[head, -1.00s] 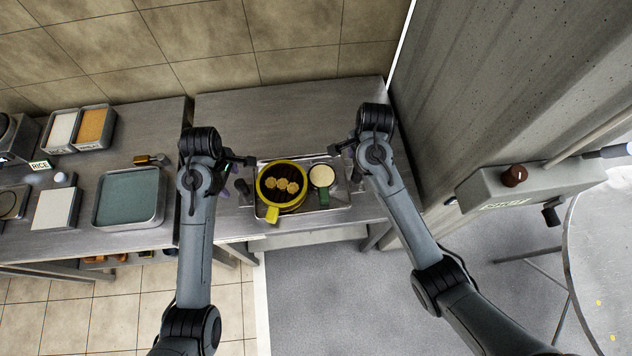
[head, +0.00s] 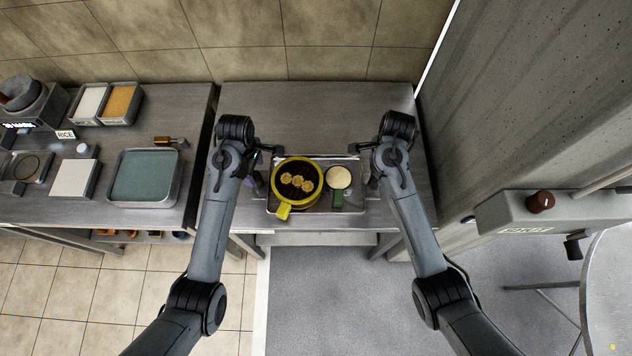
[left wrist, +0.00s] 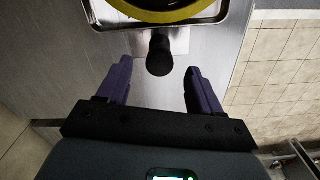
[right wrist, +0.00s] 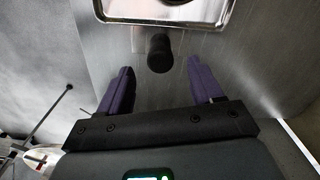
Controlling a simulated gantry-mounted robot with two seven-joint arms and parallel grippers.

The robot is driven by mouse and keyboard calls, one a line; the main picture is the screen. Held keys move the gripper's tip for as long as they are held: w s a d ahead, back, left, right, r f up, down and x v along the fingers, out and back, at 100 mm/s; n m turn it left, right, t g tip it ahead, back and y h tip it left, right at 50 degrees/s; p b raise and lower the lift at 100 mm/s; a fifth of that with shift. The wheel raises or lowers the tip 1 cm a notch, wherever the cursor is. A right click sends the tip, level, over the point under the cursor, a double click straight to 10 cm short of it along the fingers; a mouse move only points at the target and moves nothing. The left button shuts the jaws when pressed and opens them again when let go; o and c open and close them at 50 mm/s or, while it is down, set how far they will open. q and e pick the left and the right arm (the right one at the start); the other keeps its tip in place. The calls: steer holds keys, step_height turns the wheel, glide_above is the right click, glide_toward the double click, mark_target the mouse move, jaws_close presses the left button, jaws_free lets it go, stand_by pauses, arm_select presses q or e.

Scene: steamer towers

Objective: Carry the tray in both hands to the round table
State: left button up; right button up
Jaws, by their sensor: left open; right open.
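The metal tray (head: 357,203) lies on the steel counter. It carries a yellow-rimmed round steamer (head: 299,184) with several dumplings and a green-handled cup (head: 338,178) with pale contents. My left gripper (head: 261,182) is open at the tray's left end. In the left wrist view, a black tray handle (left wrist: 160,53) points toward the gap between its fingertips (left wrist: 157,68). My right gripper (head: 371,185) is open at the right end. In the right wrist view, the other black handle (right wrist: 159,53) points into its finger gap (right wrist: 159,68). Both sets of fingers look clear of the handles.
The round table (head: 612,290) shows only partly at the right edge. A grey wall unit with a control box (head: 530,213) stands between counter and table. The left counter holds a green-grey tray (head: 146,177) and food bins (head: 120,102). The counter behind my tray is clear.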

mark_target(256, 175)
arm_select(q)
steer(key=shift+f, duration=3.45)
arm_select(e)
steer(key=shift+f, duration=3.45)
arm_select(q)
jaws_close()
arm_select(e)
jaws_close()
arm_select(q)
steer(key=shift+r, duration=0.1)
arm_select(e)
steer(key=shift+r, duration=0.1)
